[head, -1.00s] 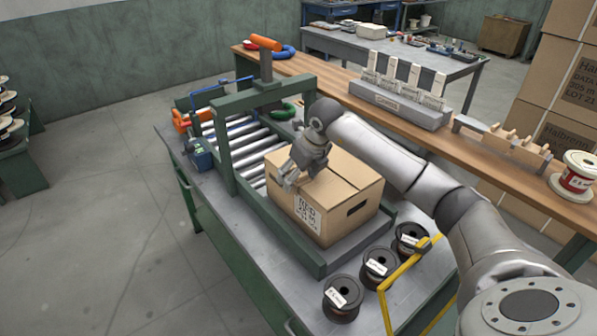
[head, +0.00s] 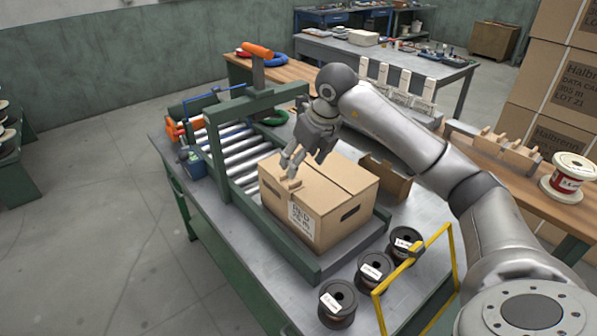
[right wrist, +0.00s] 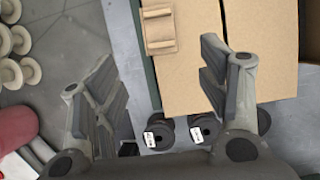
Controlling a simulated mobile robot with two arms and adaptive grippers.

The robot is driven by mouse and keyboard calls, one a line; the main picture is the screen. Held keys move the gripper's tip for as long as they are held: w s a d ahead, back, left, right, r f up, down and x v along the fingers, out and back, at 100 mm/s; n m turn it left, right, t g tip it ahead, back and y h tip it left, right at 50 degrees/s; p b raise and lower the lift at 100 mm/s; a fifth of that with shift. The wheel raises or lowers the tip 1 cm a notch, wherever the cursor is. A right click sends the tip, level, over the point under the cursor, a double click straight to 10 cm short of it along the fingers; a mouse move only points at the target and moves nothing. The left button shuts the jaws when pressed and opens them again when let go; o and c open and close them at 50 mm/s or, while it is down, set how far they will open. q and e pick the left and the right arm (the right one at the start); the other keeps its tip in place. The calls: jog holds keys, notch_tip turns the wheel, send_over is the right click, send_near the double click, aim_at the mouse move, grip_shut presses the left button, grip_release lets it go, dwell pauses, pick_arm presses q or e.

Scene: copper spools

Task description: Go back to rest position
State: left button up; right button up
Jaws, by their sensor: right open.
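My right gripper (head: 291,165) is open and empty, hanging above the top of a cardboard box (head: 333,218) in the head view. In the right wrist view the two fingers of this gripper (right wrist: 155,85) are spread wide, with the box top (right wrist: 190,70) beyond them. The box has a printed label and dark handle slots. It stands closed at the front end of a roller conveyor (head: 222,155) with a green frame. A small tan piece (right wrist: 158,28) lies on the box top. My left gripper is not in view.
Several black spools (head: 338,303) stand at the bench's front right, beside a yellow frame (head: 415,250). A wooden bench behind holds a wooden rack (head: 497,150) and a white-flanged red spool (head: 568,177). Stacked cartons (head: 555,100) rise at the right.

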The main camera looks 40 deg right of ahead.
jog(key=shift+v, duration=0.9)
jog(key=shift+w, duration=0.1)
